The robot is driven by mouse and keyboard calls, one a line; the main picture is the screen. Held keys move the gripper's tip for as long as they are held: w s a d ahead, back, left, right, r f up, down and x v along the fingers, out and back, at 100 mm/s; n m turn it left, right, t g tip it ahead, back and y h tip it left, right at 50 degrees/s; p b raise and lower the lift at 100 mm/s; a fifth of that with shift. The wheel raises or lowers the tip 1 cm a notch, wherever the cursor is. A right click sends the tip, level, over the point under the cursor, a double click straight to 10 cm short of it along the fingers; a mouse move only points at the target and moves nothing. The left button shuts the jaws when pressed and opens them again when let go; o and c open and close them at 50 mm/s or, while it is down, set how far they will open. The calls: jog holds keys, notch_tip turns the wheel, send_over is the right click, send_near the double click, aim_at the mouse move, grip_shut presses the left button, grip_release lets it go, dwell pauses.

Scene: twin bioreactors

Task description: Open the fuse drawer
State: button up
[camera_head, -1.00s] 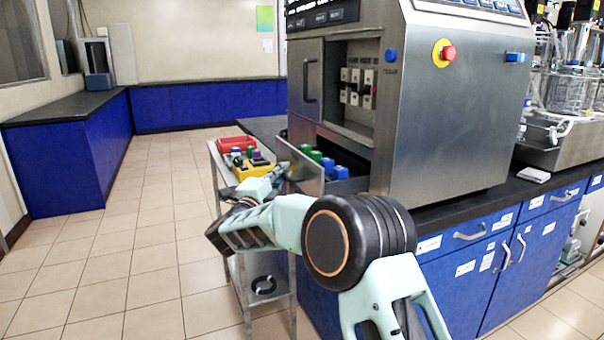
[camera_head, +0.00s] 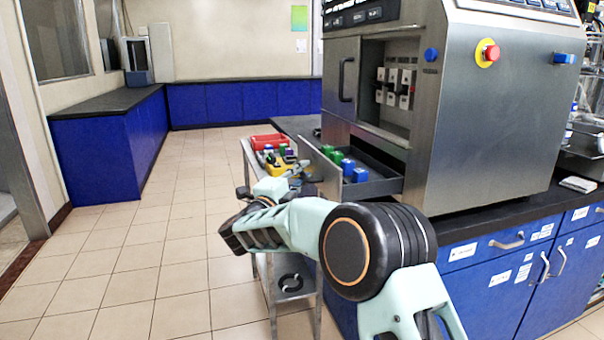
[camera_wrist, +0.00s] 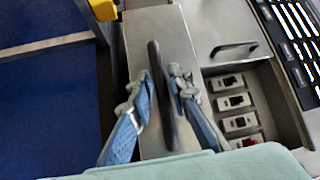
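The fuse drawer (camera_head: 386,186) stands pulled out from the lower left of the steel control cabinet (camera_head: 480,120). Green and blue blocks (camera_head: 348,167) show inside it. In the wrist view its plain metal front (camera_wrist: 150,30) carries a long dark bar handle (camera_wrist: 157,70). My gripper (camera_wrist: 159,82) has one blue-grey finger on each side of this handle and is shut on it, though slim gaps seem to show near the bar. In the head view my gripper (camera_head: 290,177) is small at the drawer front, and the handle is hidden there.
A cart with a red bin (camera_head: 270,142) and a yellow holder (camera_head: 268,165) stands just left of the drawer. Above the drawer are fuse switches (camera_head: 395,87) and a door handle (camera_head: 346,80). The tiled floor (camera_head: 150,250) at left is free.

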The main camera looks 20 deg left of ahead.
jog(key=v, duration=1.2)
